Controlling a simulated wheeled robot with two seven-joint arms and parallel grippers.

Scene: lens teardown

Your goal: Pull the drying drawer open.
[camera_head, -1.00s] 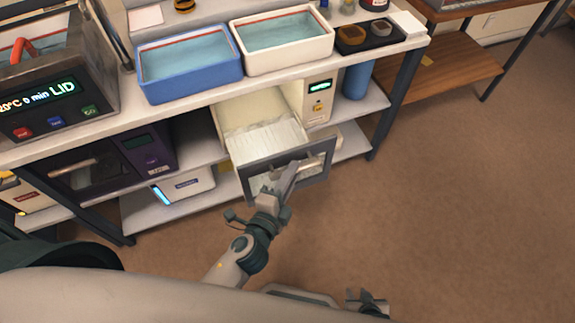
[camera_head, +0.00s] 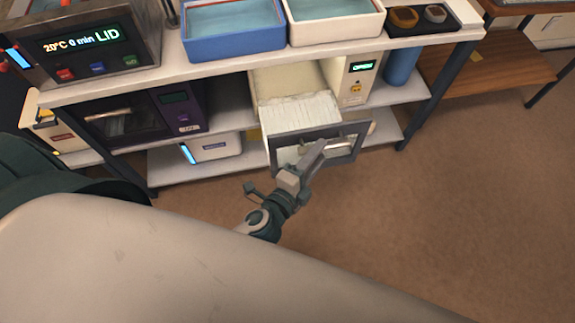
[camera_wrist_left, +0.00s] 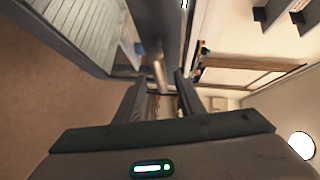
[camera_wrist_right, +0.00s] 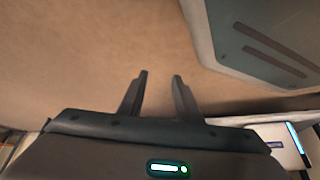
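The drying drawer (camera_head: 298,112), a pale ribbed tray with a dark framed front, stands pulled out from the white cabinet (camera_head: 357,80) under the bench. The cabinet's green display seems to read OPEN. The handle (camera_head: 340,146) is a light bar on the drawer front; it also shows in the left wrist view (camera_wrist_left: 158,68). My left gripper (camera_head: 316,152) is at the handle. In the left wrist view (camera_wrist_left: 160,85) its fingers are apart, with the bar between or just beyond their tips; contact is unclear. My right gripper (camera_wrist_right: 160,76) is open and empty, outside the head view.
A blue tub (camera_head: 235,43) and a white tub (camera_head: 335,30) of liquid stand on the bench above. A dark oven-like unit (camera_head: 135,118) and a white box (camera_head: 217,147) are left of the drawer. The brown floor (camera_head: 450,210) at right is clear.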

